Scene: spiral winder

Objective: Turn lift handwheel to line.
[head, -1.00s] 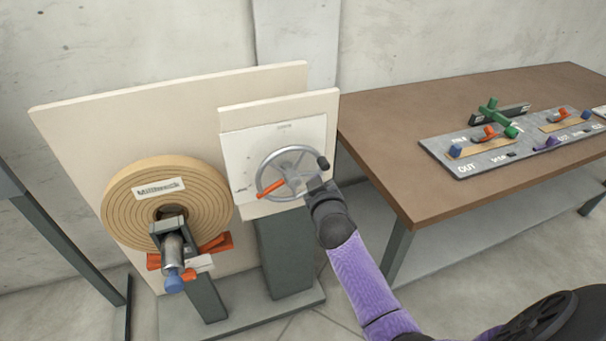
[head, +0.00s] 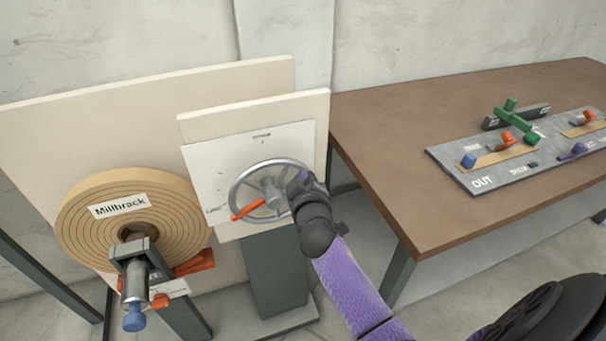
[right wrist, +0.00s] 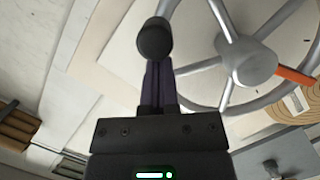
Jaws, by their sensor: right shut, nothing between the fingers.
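The lift handwheel is a grey spoked ring with a central hub (head: 272,193), mounted on a pale panel. One spoke carries an orange handle-like marker (head: 248,209) pointing to the lower left. My right gripper (head: 300,183) is at the wheel's right rim, shut with nothing between its fingers. In the right wrist view the shut fingers (right wrist: 160,82) point at a dark round knob (right wrist: 155,39) on the rim, in line with their tips; I cannot tell if they touch. The hub (right wrist: 247,62) shows to the right. In the head view the gripper mostly hides the knob. My left gripper is out of view.
A wound tan roll labelled Millbrack (head: 85,225) stands left of the wheel, with a blue-tipped spindle (head: 134,315) in front. A brown table (head: 390,150) on the right holds a grey control panel (head: 455,172) with coloured levers and a green cross handle (head: 510,115).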

